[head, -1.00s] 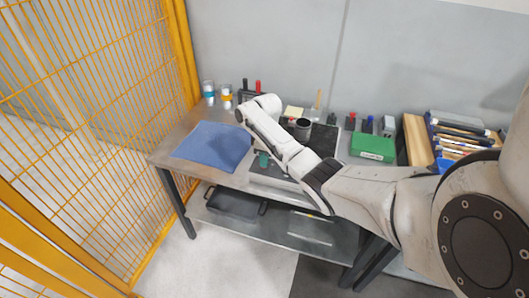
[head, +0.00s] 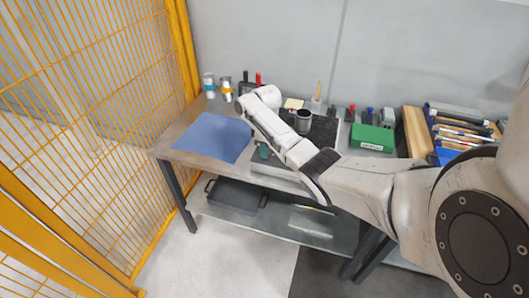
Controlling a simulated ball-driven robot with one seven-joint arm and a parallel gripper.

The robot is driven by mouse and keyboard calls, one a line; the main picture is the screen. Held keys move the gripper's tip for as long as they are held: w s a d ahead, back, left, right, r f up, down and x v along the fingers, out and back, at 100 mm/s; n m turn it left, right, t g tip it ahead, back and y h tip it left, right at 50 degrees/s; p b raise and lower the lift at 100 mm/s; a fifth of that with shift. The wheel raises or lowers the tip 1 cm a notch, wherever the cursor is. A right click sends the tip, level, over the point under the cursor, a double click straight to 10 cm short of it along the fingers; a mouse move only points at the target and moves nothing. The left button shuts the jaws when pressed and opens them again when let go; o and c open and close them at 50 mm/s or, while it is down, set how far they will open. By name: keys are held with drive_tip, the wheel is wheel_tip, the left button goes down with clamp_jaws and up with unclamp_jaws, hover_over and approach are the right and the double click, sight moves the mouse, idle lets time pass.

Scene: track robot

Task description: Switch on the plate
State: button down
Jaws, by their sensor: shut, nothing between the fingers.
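The plate looks like a dark, flat-topped unit (head: 325,131) on the workbench, with a metal cup (head: 303,121) standing on it. My forearm crosses in front of it and hides its left part. A small teal part (head: 264,152) shows just below my forearm; I cannot tell whether it belongs to the plate. My wrist is bent over at the upper left of the plate. My gripper is hidden behind my arm, so its fingers and any contact with the plate do not show.
A blue mat (head: 213,137) lies on the bench's left. Two small jars (head: 227,90) stand behind it. A green box (head: 372,138) and a wooden tray (head: 415,139) with tools are at the right. A black tray (head: 236,196) sits on the lower shelf. Yellow mesh fencing (head: 90,120) closes the left side.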

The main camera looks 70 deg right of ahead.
drive_tip(key=shift+d+f+b, duration=0.1)
drive_tip(key=shift+d+b, duration=0.35)
drive_tip(key=shift+d, duration=0.5)
drive_tip(key=shift+r, duration=0.2)
drive_tip(key=shift+w+r+p, duration=0.1)
drive_tip(key=shift+r+p, duration=0.3)
drive_tip(key=shift+r, duration=0.05)
wheel_tip(320, 180, up, 4)
drive_tip(key=p, duration=0.3)
drive_tip(key=shift+d+f, duration=0.15)
drive_tip(key=shift+f, duration=0.1)
wheel_tip(320, 180, up, 10)
drive_tip(key=d+b, duration=0.1)
drive_tip(key=shift+d+f, duration=0.2)
drive_tip(key=shift+f, duration=0.05)
